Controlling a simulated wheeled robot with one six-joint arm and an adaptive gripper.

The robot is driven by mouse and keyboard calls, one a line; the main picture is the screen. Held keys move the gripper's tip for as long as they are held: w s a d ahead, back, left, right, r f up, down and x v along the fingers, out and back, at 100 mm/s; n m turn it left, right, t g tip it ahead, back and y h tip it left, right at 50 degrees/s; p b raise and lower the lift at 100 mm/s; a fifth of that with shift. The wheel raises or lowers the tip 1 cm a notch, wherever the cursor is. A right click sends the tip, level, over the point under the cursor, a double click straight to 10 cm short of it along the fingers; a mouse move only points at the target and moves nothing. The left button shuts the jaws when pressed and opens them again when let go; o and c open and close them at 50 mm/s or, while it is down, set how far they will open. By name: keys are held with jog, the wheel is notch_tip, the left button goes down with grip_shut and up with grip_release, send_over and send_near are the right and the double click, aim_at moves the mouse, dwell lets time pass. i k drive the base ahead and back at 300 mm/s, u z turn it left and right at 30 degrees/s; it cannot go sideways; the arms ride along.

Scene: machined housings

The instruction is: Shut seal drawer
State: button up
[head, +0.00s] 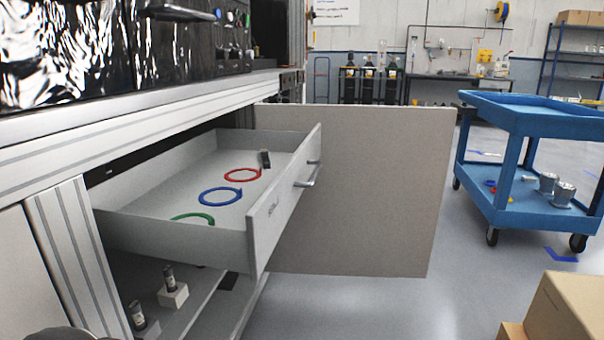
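The seal drawer (170,233) is a light grey drawer pulled well out of the workbench at the left. Its front panel (284,205) faces right and carries a metal bar handle (306,179). Inside lie a red ring (243,175), a blue ring (220,196) and a green ring (192,217), with a small dark cylinder (265,159) near the red one. My gripper is not seen. Only a dark rounded shape cut off at the bottom left edge shows, and I cannot tell what it is.
A grey door panel (365,190) stands open behind and right of the drawer. Below the drawer, a shelf holds small cylinders on blocks (172,292). A blue cart (530,120) stands at the right, cardboard boxes (562,308) at the lower right. Floor between is clear.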

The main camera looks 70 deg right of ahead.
aim_at(132, 210)
jog(key=k, duration=0.9)
jog(key=z, duration=1.8)
jog(key=i, duration=0.5)
jog(key=z, duration=0.15)
jog(key=k, duration=0.8)
jog(key=u, duration=0.4)
jog(key=i, duration=0.4)
jog(key=z, duration=0.1)
